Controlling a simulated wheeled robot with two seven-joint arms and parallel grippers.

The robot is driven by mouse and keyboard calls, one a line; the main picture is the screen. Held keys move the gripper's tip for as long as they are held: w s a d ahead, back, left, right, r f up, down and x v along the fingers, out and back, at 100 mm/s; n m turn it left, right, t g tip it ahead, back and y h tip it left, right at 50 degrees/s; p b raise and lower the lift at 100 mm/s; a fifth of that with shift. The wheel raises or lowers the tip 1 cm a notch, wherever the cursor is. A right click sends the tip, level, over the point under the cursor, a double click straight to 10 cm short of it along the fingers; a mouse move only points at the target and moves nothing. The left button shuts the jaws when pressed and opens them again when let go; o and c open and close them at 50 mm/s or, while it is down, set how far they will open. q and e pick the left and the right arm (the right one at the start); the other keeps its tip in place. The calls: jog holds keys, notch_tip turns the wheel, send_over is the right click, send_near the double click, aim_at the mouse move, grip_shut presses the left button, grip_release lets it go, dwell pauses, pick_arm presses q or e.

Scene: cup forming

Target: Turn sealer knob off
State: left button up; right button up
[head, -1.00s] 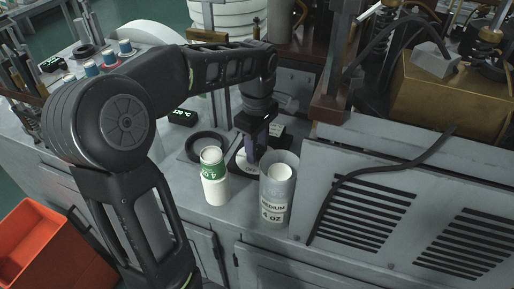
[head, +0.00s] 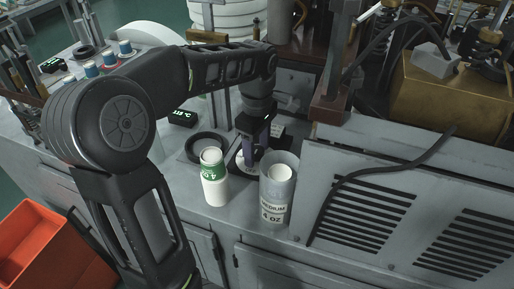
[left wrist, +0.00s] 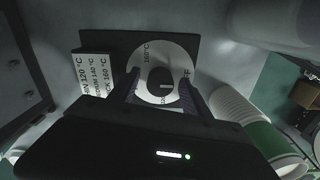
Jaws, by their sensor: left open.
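The sealer knob (left wrist: 160,82) shows in the left wrist view as a dark round centre on a white dial (left wrist: 155,58) marked 160°C and, partly covered, OFF. In the head view the dial (head: 251,169) is partly hidden behind my left gripper (head: 252,152), which points down over it. In the left wrist view the fingers of my left gripper (left wrist: 160,92) are apart, one on each side of the knob; I cannot tell whether they touch it. My right gripper is not in view.
A stack of green-and-white cups (head: 214,180) stands left of the dial. A grey cylinder labelled MEDIUM 4 OZ (head: 275,205) stands to its right, close by. A temperature display (head: 182,118) sits behind. A card listing temperatures (left wrist: 96,75) lies beside the dial.

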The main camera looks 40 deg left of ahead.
aim_at(257, 150)
pick_arm(q)
jog(key=shift+r, duration=0.55)
notch_tip(257, 150, up, 6)
jog(key=shift+f+p, duration=0.1)
jog(key=shift+p, duration=0.5)
jog(key=shift+r+p, duration=0.35)
jog(key=shift+r, duration=0.15)
